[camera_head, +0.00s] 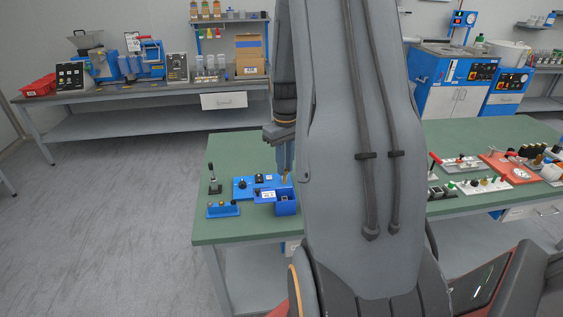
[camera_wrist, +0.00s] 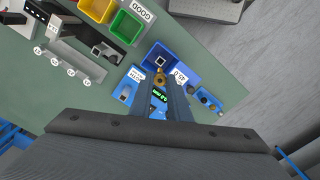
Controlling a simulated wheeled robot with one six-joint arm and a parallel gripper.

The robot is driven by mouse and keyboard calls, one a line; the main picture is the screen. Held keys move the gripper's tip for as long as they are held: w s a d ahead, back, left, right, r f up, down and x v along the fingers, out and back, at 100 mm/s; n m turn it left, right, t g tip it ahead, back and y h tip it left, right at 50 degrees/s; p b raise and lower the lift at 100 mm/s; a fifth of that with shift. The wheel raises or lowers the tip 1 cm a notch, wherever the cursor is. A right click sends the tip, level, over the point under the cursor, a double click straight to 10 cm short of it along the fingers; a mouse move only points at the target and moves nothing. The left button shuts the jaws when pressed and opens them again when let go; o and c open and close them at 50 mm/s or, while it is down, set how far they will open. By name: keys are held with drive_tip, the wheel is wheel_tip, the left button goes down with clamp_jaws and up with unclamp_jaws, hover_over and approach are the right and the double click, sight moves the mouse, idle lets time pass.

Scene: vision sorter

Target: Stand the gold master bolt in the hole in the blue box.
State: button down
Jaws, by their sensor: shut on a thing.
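My gripper (camera_wrist: 161,84) is shut on the gold master bolt (camera_wrist: 160,76), which shows between the fingertips in the wrist view. In the head view a small gold piece of the bolt (camera_head: 285,177) shows below my gripper (camera_head: 284,170), just above the far side of the blue box. The blue box (camera_wrist: 148,49) lies just ahead of the fingertips in the wrist view, with a pale square outline around the hole (camera_wrist: 160,61) inside it. The box (camera_head: 287,208) also shows in the head view. Whether the bolt touches the box, I cannot tell.
A blue panel (camera_head: 243,187) with a black knob stands beside the box, with a small blue block (camera_head: 223,210) and a black lever stand (camera_head: 214,183) to the left. Yellow and green bins (camera_wrist: 126,27) stand nearby. My arm hides the table's middle in the head view.

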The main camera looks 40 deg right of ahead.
sight(285, 183)
drive_tip(key=shift+f+b, duration=1.65)
drive_tip(key=shift+f, duration=1.15)
drive_tip(key=shift+f+p, duration=0.1)
drive_tip(key=shift+p, duration=0.25)
drive_tip(key=shift+f+b, duration=0.6)
drive_tip(key=shift+f, duration=1.1)
drive_tip(key=c, duration=1.6)
unclamp_jaws()
drive_tip(key=shift+o, duration=0.4)
drive_tip(key=shift+s+a, duration=0.1)
